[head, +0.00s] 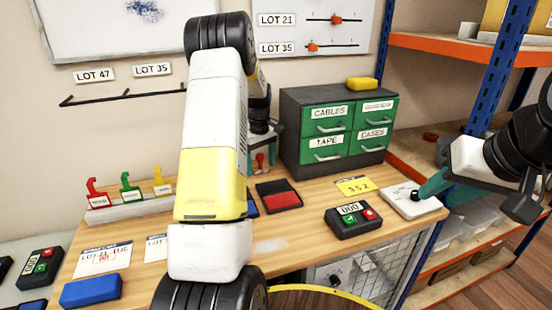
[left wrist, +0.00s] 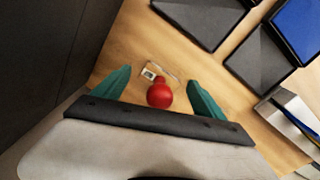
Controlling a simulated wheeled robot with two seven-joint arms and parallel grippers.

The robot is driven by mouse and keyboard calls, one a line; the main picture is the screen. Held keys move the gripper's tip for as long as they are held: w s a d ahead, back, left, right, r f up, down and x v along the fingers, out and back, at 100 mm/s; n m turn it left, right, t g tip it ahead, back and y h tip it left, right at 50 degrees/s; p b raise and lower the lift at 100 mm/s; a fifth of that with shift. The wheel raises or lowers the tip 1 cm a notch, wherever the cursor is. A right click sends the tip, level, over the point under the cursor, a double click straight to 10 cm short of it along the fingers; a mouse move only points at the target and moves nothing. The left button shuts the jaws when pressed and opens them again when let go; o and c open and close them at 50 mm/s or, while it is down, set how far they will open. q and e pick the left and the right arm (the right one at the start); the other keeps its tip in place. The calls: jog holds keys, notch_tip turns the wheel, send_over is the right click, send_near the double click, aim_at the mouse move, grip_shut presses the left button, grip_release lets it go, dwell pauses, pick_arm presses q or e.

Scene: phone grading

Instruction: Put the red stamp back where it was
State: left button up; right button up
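The red stamp (head: 260,163) stands on the wooden table left of the green-drawer cabinet, partly hidden by my left arm. Its round red knob (left wrist: 160,94) shows in the left wrist view between the teal fingers of my left gripper (left wrist: 158,92), with gaps on both sides. My left gripper (head: 262,138) is open above the stamp. An open ink pad (head: 281,200) with a red surface and dark lid lies in front of the stamp. My right gripper (head: 432,184) is at the right, near a white block with a black knob; its opening is unclear.
The cabinet (head: 310,130) stands close right of my left gripper, with a yellow sponge-like block (head: 361,84) on top. A white rack (head: 130,206) with red, green and yellow hooks stands at left. A counter (head: 352,219) and yellow card (head: 354,187) lie at right.

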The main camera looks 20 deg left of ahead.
pick_arm(q)
notch_tip(320, 180, up, 12)
jog(key=shift+f, duration=0.1)
jog(key=s+d+r+m+t+h, duration=0.1)
jog(key=s+d+r+m+t, duration=0.3)
jog(key=s+d+r, duration=0.65)
jog(key=s+d+m+t, duration=0.1)
jog(key=s+d+m, duration=0.2)
jog(key=s, duration=0.7)
jog(key=s+d+m+t+h, duration=0.1)
jog(key=s+d+m, duration=0.2)
jog(key=s, duration=0.7)
jog(key=shift+s+f+m, duration=0.3)
jog(key=shift+f+m, duration=0.05)
jog(key=shift+m, duration=0.75)
pick_arm(e)
jog(key=shift+c, duration=0.5)
